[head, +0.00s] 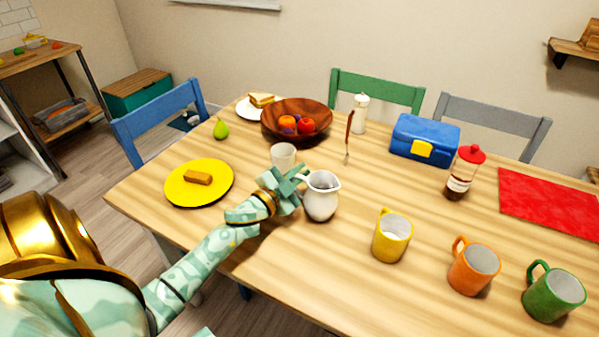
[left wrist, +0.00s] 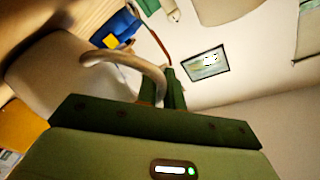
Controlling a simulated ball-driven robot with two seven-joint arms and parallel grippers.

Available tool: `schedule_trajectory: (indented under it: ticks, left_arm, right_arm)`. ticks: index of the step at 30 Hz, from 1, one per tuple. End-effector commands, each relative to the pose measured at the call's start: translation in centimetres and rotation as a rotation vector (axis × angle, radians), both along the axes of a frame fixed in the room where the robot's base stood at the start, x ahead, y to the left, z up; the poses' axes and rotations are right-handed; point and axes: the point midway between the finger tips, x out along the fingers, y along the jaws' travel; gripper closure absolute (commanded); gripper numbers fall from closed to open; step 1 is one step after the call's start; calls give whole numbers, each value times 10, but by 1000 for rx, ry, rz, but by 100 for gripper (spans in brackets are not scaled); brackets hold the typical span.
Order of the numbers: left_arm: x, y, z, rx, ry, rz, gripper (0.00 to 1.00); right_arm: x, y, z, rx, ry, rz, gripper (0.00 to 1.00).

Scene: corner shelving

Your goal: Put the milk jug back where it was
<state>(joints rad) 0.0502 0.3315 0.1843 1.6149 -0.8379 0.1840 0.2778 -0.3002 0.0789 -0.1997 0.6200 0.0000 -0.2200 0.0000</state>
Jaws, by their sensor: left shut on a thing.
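The white milk jug (head: 321,197) stands upright at the middle of the wooden table, with its handle toward my left gripper. My left gripper (head: 297,181) reaches in from the left and is shut on the jug's handle. In the left wrist view the curved handle (left wrist: 125,62) passes between the fingers (left wrist: 168,92), with the pale jug body (left wrist: 55,75) at the left. I cannot tell whether the jug's base touches the table. The right gripper is not in view.
A white cup (head: 284,156) stands just behind the gripper. A yellow mug (head: 391,238), orange mug (head: 474,270) and green mug (head: 553,294) stand to the right. A yellow plate (head: 182,194) lies left, a wooden bowl (head: 275,133) behind. The table's front middle is clear.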

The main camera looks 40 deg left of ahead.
Motion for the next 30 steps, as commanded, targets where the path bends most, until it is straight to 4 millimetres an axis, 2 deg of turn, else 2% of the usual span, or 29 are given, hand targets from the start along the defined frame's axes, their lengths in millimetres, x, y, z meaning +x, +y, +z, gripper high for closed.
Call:
schedule_trajectory:
  ticks: [1, 3, 4, 10, 13, 19, 26, 30]
  left_arm:
    - [0, 0, 0, -2, -2, -1, 88]
    - [0, 0, 1, -1, -3, 0, 69]
    - [0, 0, 1, -1, -2, -1, 66]
    - [0, 0, -1, 0, 1, -1, 66]
    - [0, 0, 5, 0, -1, -1, 66]
    - [-2, -2, 47, 0, -9, -2, 66]
    - [-39, -29, 99, -2, -8, -2, 66]
    - [-68, -50, 111, -5, -4, -1, 66]
  right_arm:
    - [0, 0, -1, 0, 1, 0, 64]
    - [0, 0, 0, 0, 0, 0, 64]
    - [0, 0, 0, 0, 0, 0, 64]
    - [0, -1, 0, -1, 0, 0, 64]
    - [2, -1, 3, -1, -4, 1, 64]
    - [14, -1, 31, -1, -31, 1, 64]
    - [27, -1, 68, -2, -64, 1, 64]
    - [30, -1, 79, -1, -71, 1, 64]
